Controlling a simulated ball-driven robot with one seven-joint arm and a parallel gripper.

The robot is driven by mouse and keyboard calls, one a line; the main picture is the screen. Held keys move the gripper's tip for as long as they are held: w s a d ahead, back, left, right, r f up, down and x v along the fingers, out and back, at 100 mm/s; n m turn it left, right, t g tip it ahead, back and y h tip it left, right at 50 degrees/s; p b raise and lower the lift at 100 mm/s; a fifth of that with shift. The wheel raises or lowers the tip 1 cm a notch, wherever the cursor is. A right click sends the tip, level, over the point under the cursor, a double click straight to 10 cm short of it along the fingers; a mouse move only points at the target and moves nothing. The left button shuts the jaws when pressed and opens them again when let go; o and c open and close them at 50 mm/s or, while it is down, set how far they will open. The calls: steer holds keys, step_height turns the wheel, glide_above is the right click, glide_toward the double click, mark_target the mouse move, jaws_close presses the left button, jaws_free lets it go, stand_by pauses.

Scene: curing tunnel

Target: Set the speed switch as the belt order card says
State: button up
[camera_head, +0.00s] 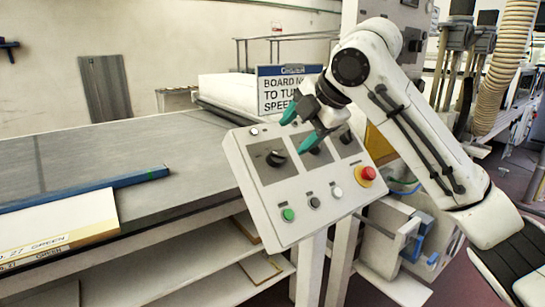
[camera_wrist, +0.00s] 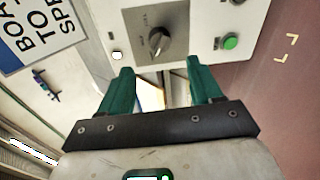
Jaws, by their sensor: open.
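The sloped grey control panel (camera_head: 248,188) carries three black rotary switches in a row: a left one (camera_head: 276,158), a middle one (camera_head: 313,149) and a right one (camera_head: 346,137). Their labels are too small to read. The white order card (camera_head: 273,97) with a blue top band stands behind; "BOARD N", "TO TU" and "SPEE" show, the rest hidden by my arm. My gripper (camera_head: 301,125) is open and empty, its teal fingers above the panel. In the wrist view the left switch (camera_wrist: 160,40) lies beyond the gap between the fingertips (camera_wrist: 158,64), apparently untouched.
The panel has a green button (camera_head: 288,214), a dark button (camera_head: 314,202), a white button (camera_head: 337,192) and a red stop knob (camera_head: 367,174). Left of it is the grey belt table (camera_head: 130,140) with a board labelled "GREEN" (camera_head: 60,225) and a blue bar (camera_head: 90,188).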

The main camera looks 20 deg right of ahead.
mark_target(278, 153)
steer(key=x, duration=0.9)
steer(key=shift+s, duration=0.1)
steer(key=c, duration=1)
